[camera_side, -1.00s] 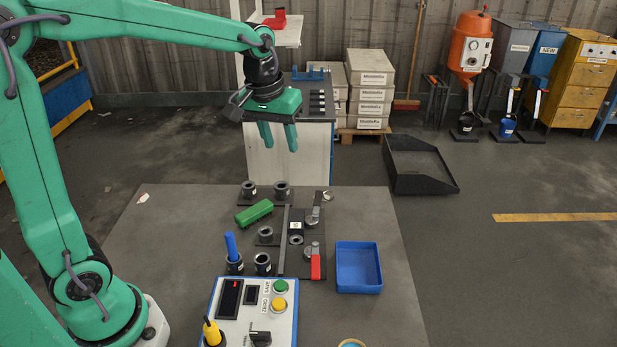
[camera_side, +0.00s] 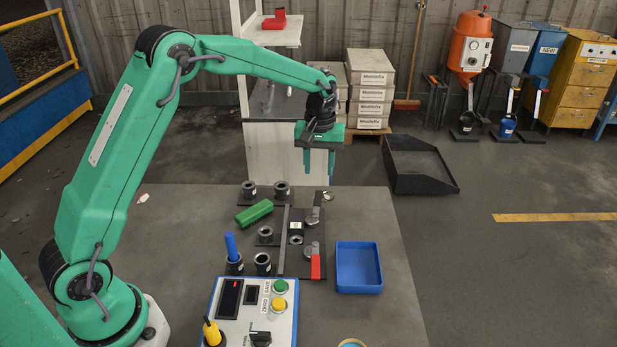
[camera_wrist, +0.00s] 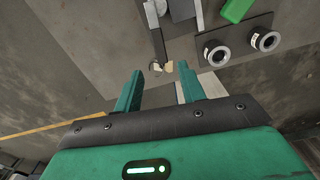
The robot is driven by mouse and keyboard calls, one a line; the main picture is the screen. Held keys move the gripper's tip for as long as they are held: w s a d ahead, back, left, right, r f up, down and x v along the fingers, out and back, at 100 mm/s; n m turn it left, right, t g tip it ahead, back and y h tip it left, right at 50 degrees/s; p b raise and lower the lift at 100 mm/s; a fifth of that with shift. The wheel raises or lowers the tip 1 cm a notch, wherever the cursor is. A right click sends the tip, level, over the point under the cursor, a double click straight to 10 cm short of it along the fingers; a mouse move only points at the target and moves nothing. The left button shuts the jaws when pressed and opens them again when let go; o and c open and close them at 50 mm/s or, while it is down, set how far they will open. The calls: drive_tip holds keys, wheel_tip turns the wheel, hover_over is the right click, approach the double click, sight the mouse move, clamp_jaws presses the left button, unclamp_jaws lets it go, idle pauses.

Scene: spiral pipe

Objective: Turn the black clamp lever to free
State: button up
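The black clamp lever (camera_side: 318,198) stands at the far clamp of a dark fixture (camera_side: 289,262) in the side view, beside a grey metal clamp part. A second clamp nearer the front has a red lever (camera_side: 316,267). My gripper (camera_side: 319,174) hangs above the far table edge, beyond and above the black lever, fingers pointing down. It is open and empty, with a gap between the fingertips also clear in the wrist view (camera_wrist: 161,70).
A green block (camera_side: 254,213) and several dark round sockets (camera_side: 249,190) lie left of the fixture. A blue tray (camera_side: 358,268) sits to its right. A control box (camera_side: 230,325) and a blue peg (camera_side: 231,246) stand in front. The table's right side is mostly clear.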

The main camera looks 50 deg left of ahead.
sight(318, 196)
drive_tip(key=shift+f, duration=0.2)
drive_tip(key=shift+f, duration=3.7)
clamp_jaws()
